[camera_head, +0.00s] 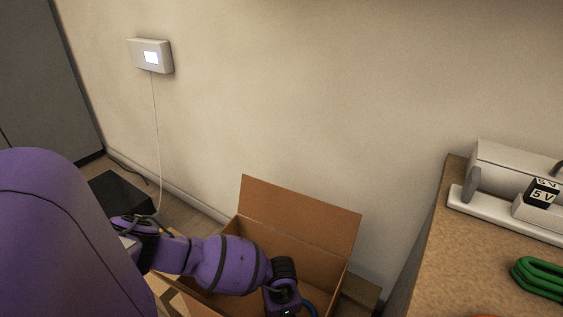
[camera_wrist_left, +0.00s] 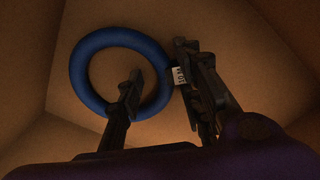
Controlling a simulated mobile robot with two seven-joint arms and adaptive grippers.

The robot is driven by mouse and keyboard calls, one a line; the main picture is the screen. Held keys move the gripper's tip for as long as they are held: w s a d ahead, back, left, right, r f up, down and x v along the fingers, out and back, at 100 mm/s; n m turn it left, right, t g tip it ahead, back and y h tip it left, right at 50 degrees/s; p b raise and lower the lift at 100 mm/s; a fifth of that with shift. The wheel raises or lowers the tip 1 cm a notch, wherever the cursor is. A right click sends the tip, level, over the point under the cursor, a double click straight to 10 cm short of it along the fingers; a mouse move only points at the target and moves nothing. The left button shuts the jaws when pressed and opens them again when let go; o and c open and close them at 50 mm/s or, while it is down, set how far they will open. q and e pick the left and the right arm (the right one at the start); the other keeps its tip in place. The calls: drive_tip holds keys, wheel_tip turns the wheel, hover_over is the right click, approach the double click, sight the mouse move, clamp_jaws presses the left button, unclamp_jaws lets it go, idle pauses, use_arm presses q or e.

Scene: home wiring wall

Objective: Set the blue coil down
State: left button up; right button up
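The blue coil (camera_wrist_left: 84,82) is a thick ring inside the cardboard box, with a small white tag (camera_wrist_left: 179,76) on its right side. A sliver of it (camera_head: 309,309) shows at the bottom of the head view, beside my left wrist. My left gripper (camera_wrist_left: 160,60) is open, with one finger inside the ring and the other just outside its right side. A gap shows between the inner finger and the coil; I cannot tell if the outer finger touches it. I cannot tell whether the coil lies fully on the box floor. My right gripper is not in view.
The open cardboard box (camera_head: 300,215) stands below the wall, its back flap raised. A workbench (camera_head: 440,240) at right holds a green cable coil (camera_head: 540,278) and a white device (camera_head: 515,185). A wall panel (camera_head: 151,56) has a thin cable hanging to a black box (camera_head: 120,192).

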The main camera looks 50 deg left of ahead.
use_arm(q)
wheel_tip(320, 180, up, 12)
drive_tip(key=p, duration=0.4)
drive_tip(key=shift+r, duration=0.15)
